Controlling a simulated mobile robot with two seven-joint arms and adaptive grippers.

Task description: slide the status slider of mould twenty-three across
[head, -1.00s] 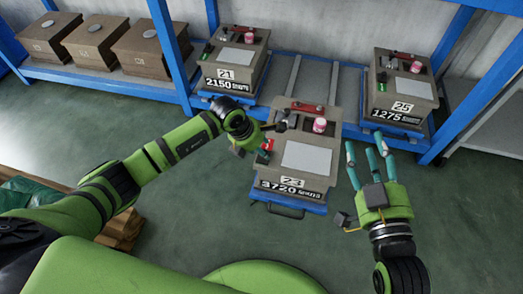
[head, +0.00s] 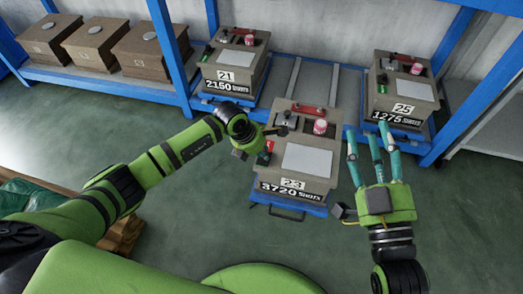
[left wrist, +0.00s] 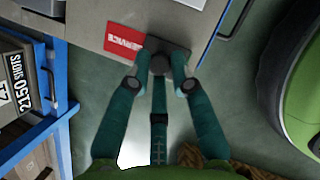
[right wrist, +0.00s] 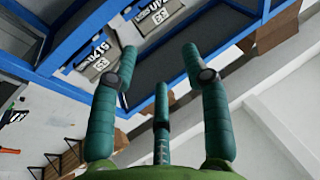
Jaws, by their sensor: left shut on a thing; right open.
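Mould twenty-three (head: 315,185) is the brown box with plate "23" and "3720 shots", on a pulled-out blue tray. My left gripper (head: 272,131) is at its left side. In the left wrist view the fingers (left wrist: 162,62) are shut on the dark slider knob (left wrist: 166,50). A red patch with white lettering (left wrist: 124,40) shows beside the knob, and also in the head view (head: 270,146). The slider's track is mostly hidden by the fingers. My right gripper (head: 370,132) is open and empty, right of mould twenty-three, in front of mould twenty-five.
Mould 21 (head: 240,71) and mould 25 (head: 408,100) stand on the blue rack (head: 175,50) behind, each with a green patch. A pink-topped can (head: 320,127), red bar (head: 306,108) and pale sheet (head: 307,158) lie on mould twenty-three. Floor in front is clear.

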